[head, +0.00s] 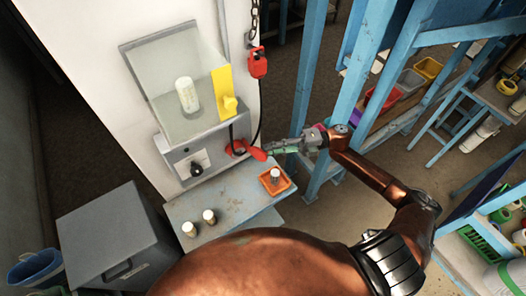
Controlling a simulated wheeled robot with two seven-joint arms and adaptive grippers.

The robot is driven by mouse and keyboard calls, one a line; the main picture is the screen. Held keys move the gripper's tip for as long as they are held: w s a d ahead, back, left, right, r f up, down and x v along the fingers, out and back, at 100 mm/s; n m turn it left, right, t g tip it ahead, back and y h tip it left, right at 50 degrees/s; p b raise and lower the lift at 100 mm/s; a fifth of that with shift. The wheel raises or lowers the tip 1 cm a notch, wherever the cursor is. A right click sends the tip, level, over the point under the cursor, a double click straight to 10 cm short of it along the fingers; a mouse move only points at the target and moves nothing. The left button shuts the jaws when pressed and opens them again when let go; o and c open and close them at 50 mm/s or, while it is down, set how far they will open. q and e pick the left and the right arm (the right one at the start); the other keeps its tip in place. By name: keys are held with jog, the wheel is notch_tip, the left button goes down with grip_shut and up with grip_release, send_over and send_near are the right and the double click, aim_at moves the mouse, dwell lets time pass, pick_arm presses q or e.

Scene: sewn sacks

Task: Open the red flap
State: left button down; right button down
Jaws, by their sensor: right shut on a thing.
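The red flap (257,154) is a small red piece low on the front of the white machine, at its right edge. It stands out from a small red surround (236,147). My right gripper (270,150) reaches in from the right and is shut on the red flap at its outer end. The fingertips are small in this view, and the exact contact is hard to make out. My left gripper is not in view.
A grey worktop (235,200) below holds an orange tray (285,186) and two small capped bottles. A yellow handle (223,92), a black knob (197,169) and a hanging red pendant (257,63) are close by. Blue posts (305,80) stand to the right.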

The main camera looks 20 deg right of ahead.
jog(key=c, duration=2.1)
grip_release()
jog(key=shift+o, duration=1.1)
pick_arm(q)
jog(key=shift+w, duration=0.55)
pick_arm(e)
jog(key=s+d, duration=0.2)
jog(key=d, duration=0.9)
jog(key=shift+d, duration=0.4)
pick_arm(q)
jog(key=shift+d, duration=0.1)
pick_arm(e)
jog(key=shift+s, duration=0.1)
